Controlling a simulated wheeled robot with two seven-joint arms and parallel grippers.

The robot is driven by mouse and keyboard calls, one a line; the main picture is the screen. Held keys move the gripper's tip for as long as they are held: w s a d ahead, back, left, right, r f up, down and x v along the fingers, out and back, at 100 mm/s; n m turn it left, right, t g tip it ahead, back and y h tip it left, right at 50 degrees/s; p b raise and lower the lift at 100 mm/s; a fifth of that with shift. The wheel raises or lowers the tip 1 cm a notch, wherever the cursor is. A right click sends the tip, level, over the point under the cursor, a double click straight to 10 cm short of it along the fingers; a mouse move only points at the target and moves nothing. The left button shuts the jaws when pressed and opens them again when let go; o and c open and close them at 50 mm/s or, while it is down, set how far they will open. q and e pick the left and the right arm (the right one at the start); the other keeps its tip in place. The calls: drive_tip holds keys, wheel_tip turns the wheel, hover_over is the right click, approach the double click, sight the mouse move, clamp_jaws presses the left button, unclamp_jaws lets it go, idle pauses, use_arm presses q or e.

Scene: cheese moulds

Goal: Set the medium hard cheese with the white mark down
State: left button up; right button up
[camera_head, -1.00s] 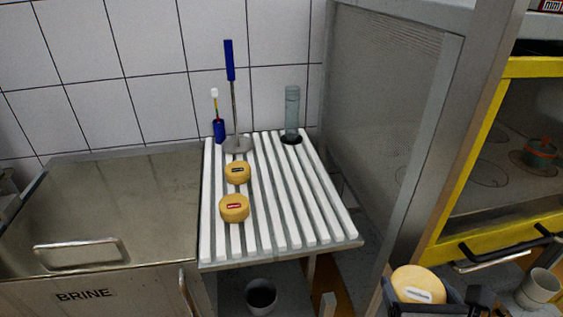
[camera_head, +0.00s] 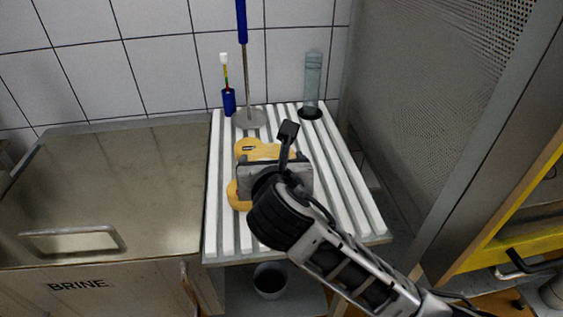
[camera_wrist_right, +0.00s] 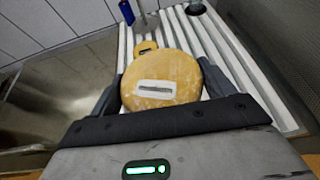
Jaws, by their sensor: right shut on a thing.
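My right gripper (camera_head: 276,168) is over the slatted white rack (camera_head: 352,214), its arm coming in from the lower right. In the right wrist view its two fingers sit on either side of a round yellow cheese (camera_wrist_right: 180,68) with a white mark on top, and are shut on it. In the head view the gripper hides most of this cheese. I cannot tell whether its underside touches the slats. My left gripper is not in view.
A small cheese with a dark mark (camera_head: 247,147) stands just behind. Another cheese (camera_head: 233,196) is partly hidden by my gripper. A blue-handled tool (camera_head: 242,25), a blue holder (camera_head: 229,102) and a clear cylinder (camera_head: 312,80) stand at the rack's back. The right slats look free.

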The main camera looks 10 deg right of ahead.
drive_tip(key=shift+w+a+r, duration=0.25)
drive_tip(key=shift+a+r, duration=0.05)
drive_tip(key=shift+r, duration=0.1)
drive_tip(key=shift+w+d, duration=0.15)
drive_tip(key=w+d+f, duration=0.3)
drive_tip(key=d, duration=0.4)
hover_over(324, 194)
drive_tip(key=f, duration=0.5)
drive_tip(key=shift+s+a+f, duration=0.1)
drive_tip(key=shift+a+f, duration=0.2)
drive_tip(key=shift+d+f+b, duration=0.2)
drive_tip(key=shift+f+b, duration=0.05)
drive_tip(key=shift+f, duration=0.8)
drive_tip(key=shift+d+f+b, duration=0.15)
drive_tip(key=shift+f+b, duration=0.1)
drive_tip(key=shift+f, duration=0.75)
drive_tip(key=o, duration=0.9)
drive_tip(key=shift+f, duration=0.15)
drive_tip(key=p+v, duration=0.1)
drive_tip(key=v, duration=1.1)
